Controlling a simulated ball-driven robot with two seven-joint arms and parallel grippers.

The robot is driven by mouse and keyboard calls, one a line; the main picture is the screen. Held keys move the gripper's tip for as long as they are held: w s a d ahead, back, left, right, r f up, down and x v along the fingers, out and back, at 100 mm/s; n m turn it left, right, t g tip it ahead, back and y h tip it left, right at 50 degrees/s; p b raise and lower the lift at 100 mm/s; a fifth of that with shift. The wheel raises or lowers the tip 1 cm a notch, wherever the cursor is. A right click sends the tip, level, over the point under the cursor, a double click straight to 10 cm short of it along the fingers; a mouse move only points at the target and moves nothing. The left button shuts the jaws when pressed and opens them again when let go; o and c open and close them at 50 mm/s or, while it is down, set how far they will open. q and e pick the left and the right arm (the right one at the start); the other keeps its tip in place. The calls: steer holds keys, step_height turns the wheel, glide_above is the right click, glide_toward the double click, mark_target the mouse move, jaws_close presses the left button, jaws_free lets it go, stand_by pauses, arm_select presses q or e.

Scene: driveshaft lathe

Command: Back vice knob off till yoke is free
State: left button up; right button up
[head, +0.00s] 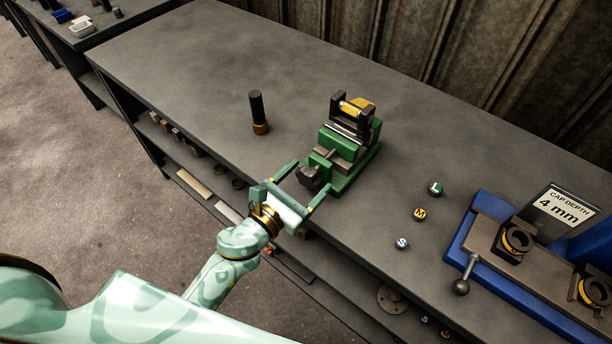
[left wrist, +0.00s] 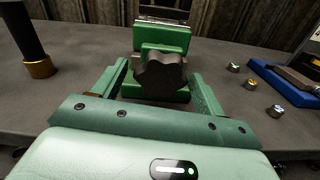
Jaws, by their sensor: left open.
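The green vice (head: 344,158) stands on the workbench. Its dark lobed knob (head: 311,177) faces my left gripper. The yoke (head: 352,108), a dark forked part with a yellow-gold piece, sits at the top of the vice by the jaws. My left gripper (head: 307,180) is open, its two fingers on either side of the knob. In the left wrist view the knob (left wrist: 163,73) shows ahead between the spread fingers, with gaps on both sides. The yoke is mostly cut off there. My right gripper is not in view.
A black rod with a brass base (head: 258,113) stands upright left of the vice. Several small caps marked L, M (head: 420,214) and S lie to the right. A blue fixture (head: 500,250) with a "CAP DEPTH 4 mm" sign (head: 567,208) is at the far right.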

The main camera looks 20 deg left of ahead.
arm_select(q)
steer(key=shift+w+d, duration=0.15)
steer(key=shift+w, duration=0.1)
steer(key=c, duration=1)
steer(key=shift+o, duration=0.2)
steer(key=shift+n, duration=0.3)
